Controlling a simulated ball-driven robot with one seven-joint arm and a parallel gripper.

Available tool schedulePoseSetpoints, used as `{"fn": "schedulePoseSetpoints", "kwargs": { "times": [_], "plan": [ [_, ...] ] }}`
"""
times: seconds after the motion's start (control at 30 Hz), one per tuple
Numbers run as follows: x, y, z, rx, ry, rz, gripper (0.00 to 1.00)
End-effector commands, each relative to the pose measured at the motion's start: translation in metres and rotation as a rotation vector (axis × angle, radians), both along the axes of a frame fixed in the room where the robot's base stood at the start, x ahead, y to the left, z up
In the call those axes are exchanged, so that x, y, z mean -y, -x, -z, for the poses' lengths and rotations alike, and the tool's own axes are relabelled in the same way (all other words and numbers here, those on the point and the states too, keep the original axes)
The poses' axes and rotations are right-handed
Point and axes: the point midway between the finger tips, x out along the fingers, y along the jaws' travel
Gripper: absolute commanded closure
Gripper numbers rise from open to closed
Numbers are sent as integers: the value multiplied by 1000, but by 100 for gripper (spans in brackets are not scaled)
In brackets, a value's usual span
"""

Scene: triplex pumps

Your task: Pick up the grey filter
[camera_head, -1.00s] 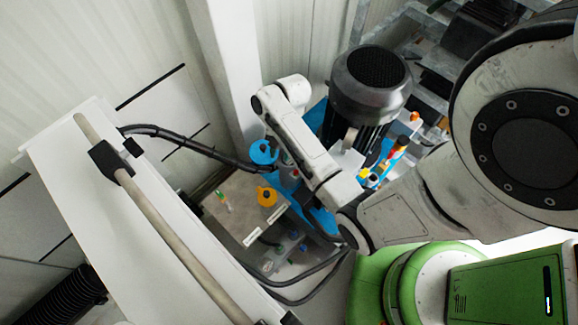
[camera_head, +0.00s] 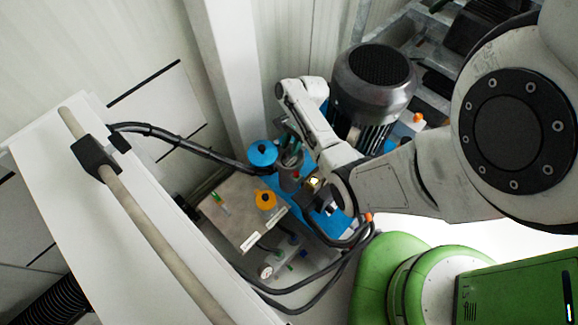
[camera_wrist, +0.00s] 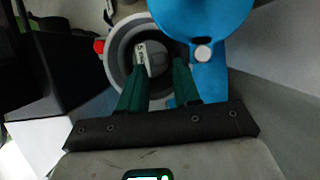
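The grey filter (camera_wrist: 121,40) is a round grey piece with a wide rim and a pale-labelled centre knob, seen from above in the wrist view. In the head view the filter (camera_head: 289,181) shows as a small grey cylinder, partly covered by my fingers. My gripper (camera_wrist: 160,66) has two green fingers over the filter's opening, one on each side of the knob. They look apart, and I cannot tell whether they touch it. The gripper (camera_head: 291,158) also shows at the filter's top in the head view.
A blue-capped part (camera_wrist: 205,30) stands close beside the filter. A yellow-orange cap (camera_head: 266,200) sits on a grey block nearby. A large dark motor (camera_head: 374,85) stands behind right. Black hoses (camera_head: 190,145) run by the left, and a white panel (camera_head: 70,180) fills the lower left.

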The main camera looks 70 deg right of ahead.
Motion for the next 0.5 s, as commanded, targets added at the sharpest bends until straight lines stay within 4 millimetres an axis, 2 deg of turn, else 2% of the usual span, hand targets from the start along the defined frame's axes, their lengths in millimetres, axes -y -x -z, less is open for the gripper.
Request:
{"fn": "schedulePoseSetpoints", "kwargs": {
  "times": [0.1,0.37,0.5],
  "plan": [
    [-4,-1,11,0,0,-1,68],
    [-5,-2,12,0,1,-1,68],
    [-5,-2,12,0,1,-1,81]
  ]
}}
